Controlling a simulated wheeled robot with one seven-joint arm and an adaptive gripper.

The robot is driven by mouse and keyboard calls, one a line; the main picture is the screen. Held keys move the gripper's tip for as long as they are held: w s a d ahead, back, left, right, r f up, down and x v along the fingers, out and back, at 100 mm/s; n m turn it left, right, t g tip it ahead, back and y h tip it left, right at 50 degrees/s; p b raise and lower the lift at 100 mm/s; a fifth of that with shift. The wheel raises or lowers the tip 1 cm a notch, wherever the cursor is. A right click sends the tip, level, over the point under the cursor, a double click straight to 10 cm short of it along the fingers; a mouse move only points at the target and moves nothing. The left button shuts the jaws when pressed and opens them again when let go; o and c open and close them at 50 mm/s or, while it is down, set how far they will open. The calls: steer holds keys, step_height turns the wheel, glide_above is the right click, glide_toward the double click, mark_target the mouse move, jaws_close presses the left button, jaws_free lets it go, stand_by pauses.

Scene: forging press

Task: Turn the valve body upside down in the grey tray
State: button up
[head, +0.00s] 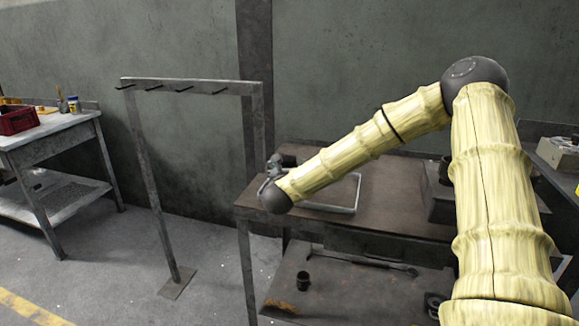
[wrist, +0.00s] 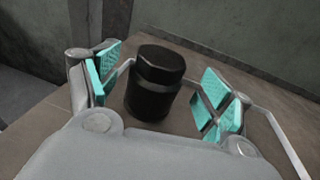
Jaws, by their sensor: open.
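The valve body (wrist: 155,88) is a black, stout cylinder with a wider faceted upper part. My gripper (wrist: 162,88) is open, with teal pads on the left and right of the valve body and a visible gap on each side. The grey tray shows as a thin pale rim (wrist: 284,133) around this area. In the head view the tray rim (head: 335,209) lies on the brown table, and my gripper (head: 275,165) is at its left end. My arm hides the valve body there.
The table (head: 395,190) has bare room right of the tray. A grey box (head: 440,205) and a dark cup (head: 445,172) stand further right. The lower shelf holds a dark cylinder (head: 304,281) and a long tool (head: 365,262). A hook rack (head: 190,86) stands left.

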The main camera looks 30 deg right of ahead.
steer(key=v, duration=1)
steer(key=shift+r, duration=0.1)
